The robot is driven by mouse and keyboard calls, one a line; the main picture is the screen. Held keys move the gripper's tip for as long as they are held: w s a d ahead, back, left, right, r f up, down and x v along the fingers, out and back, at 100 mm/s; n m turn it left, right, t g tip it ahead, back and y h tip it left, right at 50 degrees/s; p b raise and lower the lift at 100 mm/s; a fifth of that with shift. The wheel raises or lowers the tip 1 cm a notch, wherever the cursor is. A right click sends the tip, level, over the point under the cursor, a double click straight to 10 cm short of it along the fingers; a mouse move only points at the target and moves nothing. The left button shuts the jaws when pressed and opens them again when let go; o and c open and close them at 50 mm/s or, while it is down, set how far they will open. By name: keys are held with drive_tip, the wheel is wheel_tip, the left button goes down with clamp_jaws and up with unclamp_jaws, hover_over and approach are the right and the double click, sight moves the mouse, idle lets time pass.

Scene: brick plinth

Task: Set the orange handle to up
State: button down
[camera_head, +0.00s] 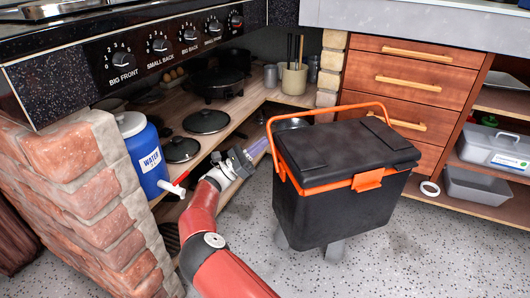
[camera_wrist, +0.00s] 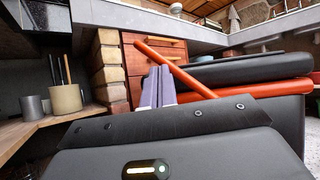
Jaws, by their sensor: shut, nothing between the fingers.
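A black cooler box (camera_head: 335,205) with orange trim stands on the floor in the middle of the head view. Its orange handle (camera_head: 325,113) is a thin frame standing above the lid (camera_head: 345,145) at its far side, leaning away from the front latch (camera_head: 368,180). In the wrist view the handle (camera_wrist: 190,78) runs as a slanting bar from upper left to lower right, with the lid (camera_wrist: 250,70) at right. My gripper (camera_head: 262,146) is shut and empty at the box's left, close to the handle. Its pale fingertips (camera_wrist: 159,85) appear just by the bar; contact is unclear.
A blue water dispenser (camera_head: 147,155) with a red-handled tap stands left of my arm. Low wooden shelving (camera_head: 240,110) with pans and a utensil pot (camera_head: 294,79) lies behind. Drawers (camera_head: 410,85) stand behind the box. Speckled floor is clear in front.

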drive_tip(key=s+d+r+m+g+h+p, duration=0.1)
drive_tip(key=s+d+r+m+g, duration=0.1)
drive_tip(key=s+r+m+g, duration=0.3)
drive_tip(key=shift+s+d+m+g+h, duration=0.4)
drive_tip(key=shift+m+g, duration=0.2)
drive_tip(key=shift+m, duration=1.1)
drive_tip(key=shift+s+r, duration=0.1)
drive_tip(key=shift+r, duration=0.05)
